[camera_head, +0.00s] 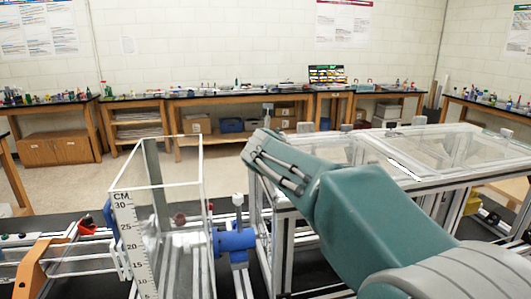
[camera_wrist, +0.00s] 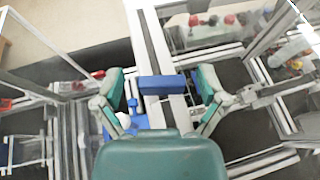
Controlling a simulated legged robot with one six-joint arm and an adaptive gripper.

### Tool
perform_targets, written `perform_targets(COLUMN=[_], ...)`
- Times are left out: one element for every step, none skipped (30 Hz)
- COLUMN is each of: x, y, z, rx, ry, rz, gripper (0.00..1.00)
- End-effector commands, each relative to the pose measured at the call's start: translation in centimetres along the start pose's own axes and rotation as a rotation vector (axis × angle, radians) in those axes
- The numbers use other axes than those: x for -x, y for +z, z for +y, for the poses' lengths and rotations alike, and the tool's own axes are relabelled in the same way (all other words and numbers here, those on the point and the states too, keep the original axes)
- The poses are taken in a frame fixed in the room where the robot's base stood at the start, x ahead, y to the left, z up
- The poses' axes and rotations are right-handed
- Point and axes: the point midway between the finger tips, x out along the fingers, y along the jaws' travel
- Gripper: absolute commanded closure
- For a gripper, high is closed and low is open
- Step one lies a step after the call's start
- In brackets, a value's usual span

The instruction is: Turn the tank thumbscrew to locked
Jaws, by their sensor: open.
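The clear tank (camera_head: 160,225) with a CM scale stands left of centre in the head view. Beside its right wall is a blue fitting (camera_head: 235,240) with a pale upright knob (camera_head: 238,200) on top. A dark red knob (camera_head: 180,218) shows through the tank. I cannot tell for sure which knob is the thumbscrew, or its lock state. In the wrist view my gripper (camera_wrist: 161,88) is open, its green-padded fingers apart. A blue block (camera_wrist: 162,85) on a pale rail appears between them; contact is not visible.
A glass-topped extrusion frame (camera_head: 400,155) stands on the right, close to my arm. An orange bracket (camera_head: 35,265) and rails lie left of the tank. Benches (camera_head: 230,97) with small items line the back wall. Open floor lies between.

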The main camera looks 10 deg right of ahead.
Motion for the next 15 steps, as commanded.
perform_targets(x=[-0.06,-0.06,-0.05,-0.05,-0.04,-0.04,-0.04,-0.03,-0.03,-0.03,-0.03,-0.03,-0.03,-0.03,-0.03], y=[0.00,0.00,-0.01,-0.01,-0.01,-0.02,-0.02,-0.02,-0.02,-0.02,-0.03,-0.03,-0.03,-0.04,-0.05], z=[-0.01,-0.01,0.00,-0.01,0.00,0.00,0.00,0.00,0.00,0.00,0.00,0.01,0.01,0.02,0.03], rx=[0.000,0.000,0.000,0.000,0.000,0.000,0.000,0.000,0.000,0.000,0.000,0.000,0.000,0.000,0.000], ry=[0.000,0.000,0.000,0.000,0.000,0.000,0.000,0.000,0.000,0.000,0.000,0.000,0.000,0.000,0.000], rz=[0.000,0.000,0.000,0.000,0.000,0.000,0.000,0.000,0.001,0.001,0.001,0.001,0.001,0.001,0.001], gripper=[0.09,0.09,0.09,0.09,0.09,0.09,0.22,0.35,0.53,0.67,0.80,0.91,0.91,0.91,0.91])
